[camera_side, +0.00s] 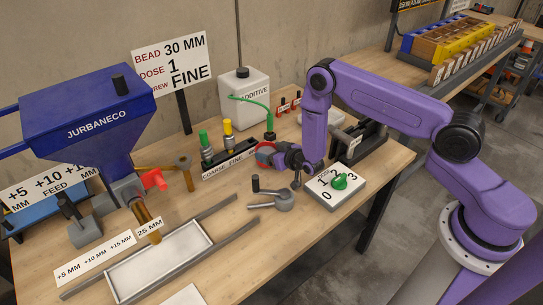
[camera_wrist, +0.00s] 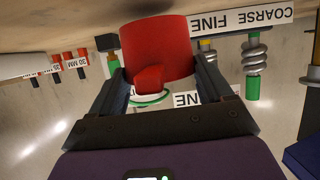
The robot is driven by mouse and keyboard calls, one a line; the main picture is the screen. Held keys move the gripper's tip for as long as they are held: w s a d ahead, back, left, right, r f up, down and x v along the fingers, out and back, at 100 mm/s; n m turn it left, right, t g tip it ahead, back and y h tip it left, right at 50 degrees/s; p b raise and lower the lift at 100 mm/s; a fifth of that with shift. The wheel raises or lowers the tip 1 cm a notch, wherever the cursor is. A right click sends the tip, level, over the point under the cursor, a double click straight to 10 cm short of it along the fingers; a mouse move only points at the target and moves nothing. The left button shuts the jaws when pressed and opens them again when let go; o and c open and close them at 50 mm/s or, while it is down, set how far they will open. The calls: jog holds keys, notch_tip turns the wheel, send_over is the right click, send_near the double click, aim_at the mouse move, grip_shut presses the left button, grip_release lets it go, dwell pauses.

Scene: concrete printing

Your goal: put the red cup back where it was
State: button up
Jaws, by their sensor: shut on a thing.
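My gripper (camera_side: 279,155) is low over the bench, close to the strip labelled COARSE FINE (camera_side: 230,166). It is shut on the red cup (camera_side: 264,148), which shows partly behind the fingers in the side view. In the wrist view the red cup (camera_wrist: 155,40) fills the space between the two fingers (camera_wrist: 158,72), with its red handle toward the palm. The wrist picture is turned over, so the lettering reads upside down. I cannot tell whether the cup's base touches the bench.
A green-topped spring post (camera_side: 206,146) and a yellow-topped one (camera_side: 229,138) stand left of the cup. A white ADDITIVE container (camera_side: 243,98) with a green hose stands behind. A grey lever (camera_side: 275,198) and a dial box (camera_side: 336,187) are in front. A blue hopper (camera_side: 88,115) stands left.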

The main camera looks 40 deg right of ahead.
jog(key=shift+f, duration=0.75)
jog(key=shift+f, duration=0.1)
jog(key=o, duration=1.2)
